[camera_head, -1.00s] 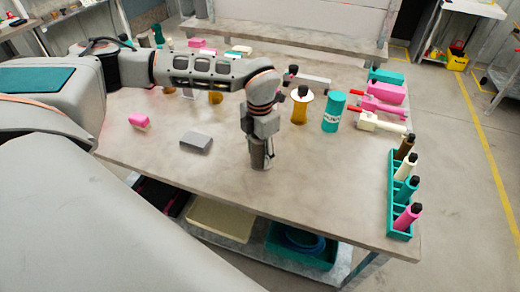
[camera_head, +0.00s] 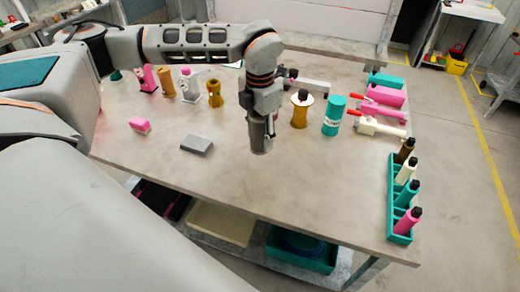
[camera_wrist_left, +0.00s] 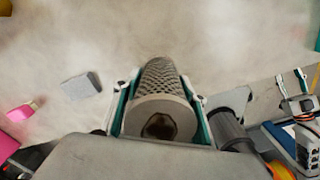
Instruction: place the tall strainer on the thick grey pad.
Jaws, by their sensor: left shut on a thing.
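The tall strainer (camera_head: 260,142) is a grey cylinder that hangs upright below my left gripper (camera_head: 261,122) in the head view. In the left wrist view the strainer (camera_wrist_left: 161,92) shows its mesh side and an end with a dark hole, between the two fingers of my left gripper (camera_wrist_left: 160,105), which is shut on it. The thick grey pad (camera_head: 197,145) lies bare on the table, left of the strainer; it also shows in the left wrist view (camera_wrist_left: 80,87). My right gripper (camera_wrist_left: 294,84) shows at the right of the left wrist view, its fingers apart and empty.
A pink block (camera_head: 140,125) lies left of the pad. A teal rack (camera_head: 391,200) with several bottles is at the right edge. The table (camera_head: 270,200) in front is clear.

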